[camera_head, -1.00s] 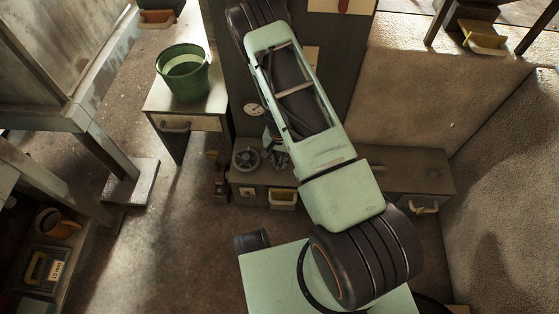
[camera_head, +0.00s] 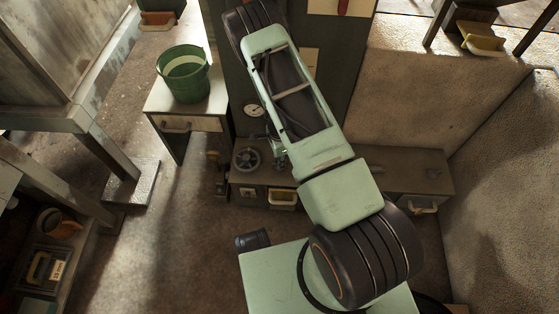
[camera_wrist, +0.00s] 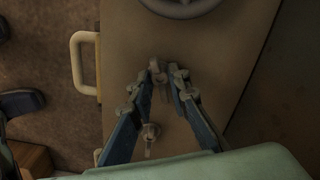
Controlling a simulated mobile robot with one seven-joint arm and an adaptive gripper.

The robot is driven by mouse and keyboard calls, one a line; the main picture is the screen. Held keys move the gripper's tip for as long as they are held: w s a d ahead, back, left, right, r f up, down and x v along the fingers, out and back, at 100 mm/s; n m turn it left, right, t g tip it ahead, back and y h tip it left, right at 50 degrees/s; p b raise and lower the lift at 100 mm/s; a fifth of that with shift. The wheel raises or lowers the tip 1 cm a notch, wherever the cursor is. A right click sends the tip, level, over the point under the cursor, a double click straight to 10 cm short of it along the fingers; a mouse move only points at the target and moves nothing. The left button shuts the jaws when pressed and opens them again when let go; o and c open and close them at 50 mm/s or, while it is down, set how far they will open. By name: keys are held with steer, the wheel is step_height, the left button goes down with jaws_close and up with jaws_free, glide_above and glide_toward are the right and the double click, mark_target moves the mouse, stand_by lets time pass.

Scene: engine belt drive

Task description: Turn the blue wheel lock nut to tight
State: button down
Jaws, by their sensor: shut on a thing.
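In the wrist view my gripper (camera_wrist: 166,77) reaches over the bench top with its two blue-grey fingers drawn in. The tips are shut on a small grey fitting (camera_wrist: 160,72), which is partly covered by them. A second small metal fitting (camera_wrist: 150,131) shows between the fingers, nearer the wrist. No blue wheel can be made out; a grey wheel rim (camera_wrist: 182,6) is cut off at the top edge. In the head view a dark spoked wheel (camera_head: 247,159) lies on the bench, left of my arm. My arm mostly hides the gripper there. The nut's tightness cannot be read.
The low bench (camera_head: 410,180) has a pale drawer handle (camera_wrist: 84,62) at its front. A round gauge (camera_head: 255,111) is on the dark panel behind. A green bucket (camera_head: 183,74) stands on a side cabinet at left. Open floor lies in front of the bench.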

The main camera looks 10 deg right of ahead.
steer(key=shift+m, duration=2.2)
steer(key=c, duration=1.8)
jaws_free()
step_height(320, 180, up, 12)
steer(key=shift+r+p, duration=0.1)
steer(key=shift+p, duration=0.2)
